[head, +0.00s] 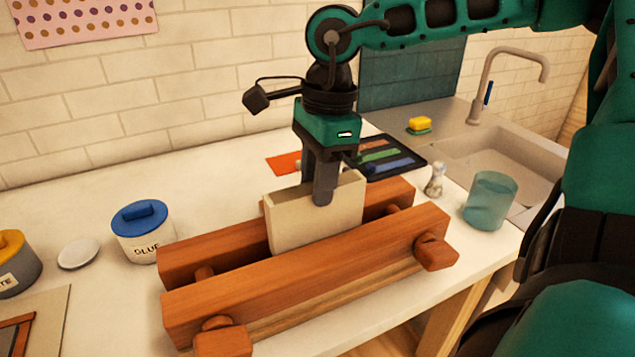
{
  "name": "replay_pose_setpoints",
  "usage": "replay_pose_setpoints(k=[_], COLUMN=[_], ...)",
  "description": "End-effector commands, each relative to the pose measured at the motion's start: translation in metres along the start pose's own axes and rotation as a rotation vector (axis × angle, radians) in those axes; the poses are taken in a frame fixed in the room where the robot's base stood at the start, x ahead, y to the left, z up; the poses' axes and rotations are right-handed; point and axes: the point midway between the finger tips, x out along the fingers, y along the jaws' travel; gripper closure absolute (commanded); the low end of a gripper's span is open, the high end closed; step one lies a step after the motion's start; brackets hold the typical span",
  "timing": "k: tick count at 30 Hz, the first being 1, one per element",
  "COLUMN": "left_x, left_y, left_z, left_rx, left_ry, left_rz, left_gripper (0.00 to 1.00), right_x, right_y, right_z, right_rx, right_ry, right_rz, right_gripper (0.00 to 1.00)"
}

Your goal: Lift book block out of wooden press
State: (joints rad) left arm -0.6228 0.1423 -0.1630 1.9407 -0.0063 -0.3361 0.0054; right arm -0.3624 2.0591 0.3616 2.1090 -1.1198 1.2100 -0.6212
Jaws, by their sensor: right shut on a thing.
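The cream book block (300,222) stands upright between the two beams of the wooden press (310,268). Its lower part is hidden behind the front beam. My right gripper (322,190) points straight down from above and is shut on the top of the block, with one finger in front of its near face. The other finger is mostly hidden. I cannot tell whether the block is clear of the press bottom. My left gripper is not in view.
A glue jar with a blue lid (143,230) stands left of the press, near a small white dish (78,254). A teal glass (489,200) and small pale figure (434,180) stand to the right, before the sink (500,160). A dark tray (392,158) lies behind.

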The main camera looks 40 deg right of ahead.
Motion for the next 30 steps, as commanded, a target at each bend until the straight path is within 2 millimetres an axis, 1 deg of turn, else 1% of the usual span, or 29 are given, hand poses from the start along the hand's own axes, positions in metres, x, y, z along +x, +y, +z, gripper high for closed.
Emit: replay_pose_setpoints(k=[1,10,21,30], left_x=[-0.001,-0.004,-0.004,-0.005], left_y=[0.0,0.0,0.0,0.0], left_z=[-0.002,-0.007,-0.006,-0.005], left_rx=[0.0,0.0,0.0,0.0], left_ry=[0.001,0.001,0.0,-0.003], left_rz=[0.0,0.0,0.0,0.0], left_gripper=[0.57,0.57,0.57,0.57], right_x=[-0.005,-0.026,-0.048,-0.051], right_y=[-0.001,0.0,-0.001,0.0], right_z=[0.001,0.004,0.006,0.006], right_rx=[0.0,-0.002,-0.001,-0.001], right_ry=[-0.001,-0.001,-0.001,-0.001], right_rz=[-0.003,-0.004,-0.003,-0.002], right_gripper=[1.0,1.0,1.0,1.0])
